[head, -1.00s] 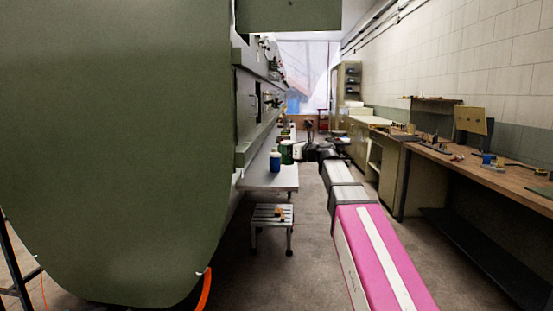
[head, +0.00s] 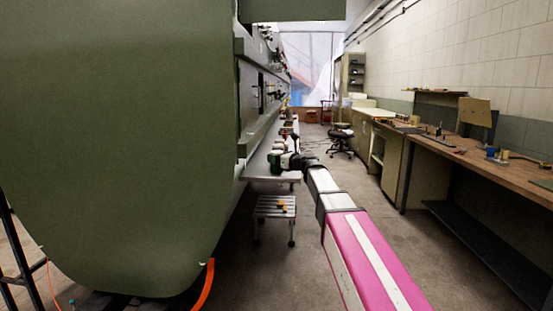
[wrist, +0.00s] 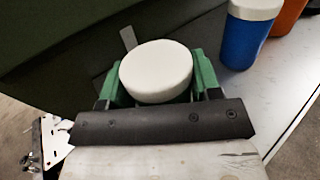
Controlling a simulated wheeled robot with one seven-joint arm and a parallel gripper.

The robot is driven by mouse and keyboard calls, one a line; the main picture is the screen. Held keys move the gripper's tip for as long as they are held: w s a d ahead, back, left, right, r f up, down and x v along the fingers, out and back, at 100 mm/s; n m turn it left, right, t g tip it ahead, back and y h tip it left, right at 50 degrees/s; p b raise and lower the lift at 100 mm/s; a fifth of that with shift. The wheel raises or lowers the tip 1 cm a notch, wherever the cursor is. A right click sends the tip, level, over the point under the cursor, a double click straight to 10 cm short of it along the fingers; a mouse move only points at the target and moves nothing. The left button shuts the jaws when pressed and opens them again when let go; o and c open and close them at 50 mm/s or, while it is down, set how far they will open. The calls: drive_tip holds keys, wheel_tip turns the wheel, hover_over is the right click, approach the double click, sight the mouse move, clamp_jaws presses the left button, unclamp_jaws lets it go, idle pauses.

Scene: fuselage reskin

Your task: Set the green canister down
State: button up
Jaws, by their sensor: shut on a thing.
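The green canister (head: 275,162) is held at the near part of the long grey bench (head: 258,167) beside the fuselage. Its round white lid (wrist: 156,72) fills the middle of the wrist view and looks upright. My gripper (head: 285,161) is shut on it, with a finger (wrist: 205,76) on each side of the lid. The canister's base is hidden, so I cannot tell whether it touches the bench top.
A blue canister with a white lid (wrist: 243,38) stands close on the right, with an orange thing (wrist: 290,14) behind it. The dark green fuselage panel (head: 120,150) is close on the left. A small step stool (head: 275,207) stands below the bench end.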

drive_tip(key=shift+f, duration=0.1)
drive_tip(key=o, duration=1.1)
drive_tip(key=shift+c, duration=0.2)
drive_tip(key=shift+s+d, duration=0.15)
drive_tip(key=shift+d, duration=0.05)
drive_tip(key=v, duration=1.1)
drive_tip(key=shift+s+d, duration=0.2)
